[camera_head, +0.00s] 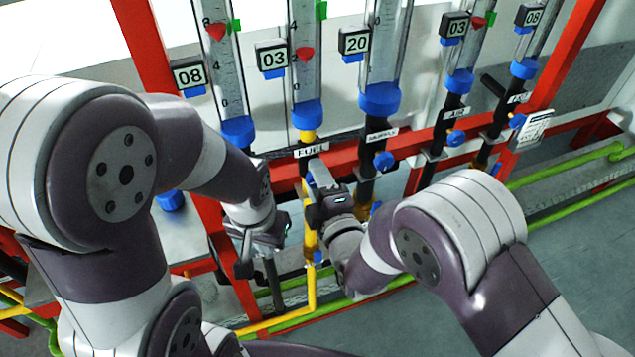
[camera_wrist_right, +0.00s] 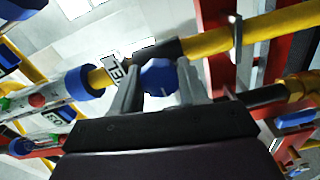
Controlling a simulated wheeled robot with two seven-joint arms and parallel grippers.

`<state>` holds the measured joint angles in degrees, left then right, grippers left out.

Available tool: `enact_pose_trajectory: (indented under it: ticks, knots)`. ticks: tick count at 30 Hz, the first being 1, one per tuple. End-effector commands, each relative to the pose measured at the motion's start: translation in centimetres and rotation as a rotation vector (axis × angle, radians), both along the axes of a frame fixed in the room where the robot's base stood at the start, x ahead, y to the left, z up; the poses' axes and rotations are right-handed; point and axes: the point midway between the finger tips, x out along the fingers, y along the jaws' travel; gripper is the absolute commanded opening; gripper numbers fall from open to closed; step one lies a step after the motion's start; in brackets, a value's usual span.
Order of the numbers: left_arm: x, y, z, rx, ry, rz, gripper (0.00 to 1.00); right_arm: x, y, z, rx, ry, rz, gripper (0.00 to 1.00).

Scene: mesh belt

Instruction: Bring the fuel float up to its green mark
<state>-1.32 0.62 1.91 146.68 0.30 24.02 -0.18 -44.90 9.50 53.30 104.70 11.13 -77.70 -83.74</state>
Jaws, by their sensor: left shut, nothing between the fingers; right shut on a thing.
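The fuel tube (camera_head: 305,85) stands upright above the FUEL label (camera_head: 311,150). Its red float (camera_head: 304,54) sits clearly below its green mark (camera_head: 321,10). My right gripper (camera_head: 311,180) is at the yellow pipe just below the label. In the right wrist view, its two fingers (camera_wrist_right: 158,92) are shut on the blue valve knob (camera_wrist_right: 158,76) of the fuel line. In the head view the gripper largely covers that knob. My left gripper (camera_head: 257,250) is shut and empty, low and to the left of the yellow pipe.
Neighbouring tubes with blue collars (camera_head: 380,98) stand on both sides along the red frame (camera_head: 430,140). Another blue knob (camera_head: 384,161) is close to the right of my right gripper. Green pipes (camera_head: 565,165) run low along the floor.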

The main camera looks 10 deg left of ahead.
Motion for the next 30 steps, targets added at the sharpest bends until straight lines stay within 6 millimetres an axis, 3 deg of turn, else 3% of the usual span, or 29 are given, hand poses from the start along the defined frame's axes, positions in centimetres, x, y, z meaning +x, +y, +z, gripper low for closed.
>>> enact_pose_trajectory:
  ticks: [18, 30]
  knots:
    - [0.0, 0.0, -2.1, 0.000, 0.000, 0.000, 0.00, 0.0, 0.1, 0.0, -0.438, -0.302, -0.001, 0.13]
    - [0.0, 0.0, -2.6, 0.000, 0.000, 0.000, 0.00, 0.0, 0.0, 0.0, -0.575, -0.394, -0.001, 0.13]
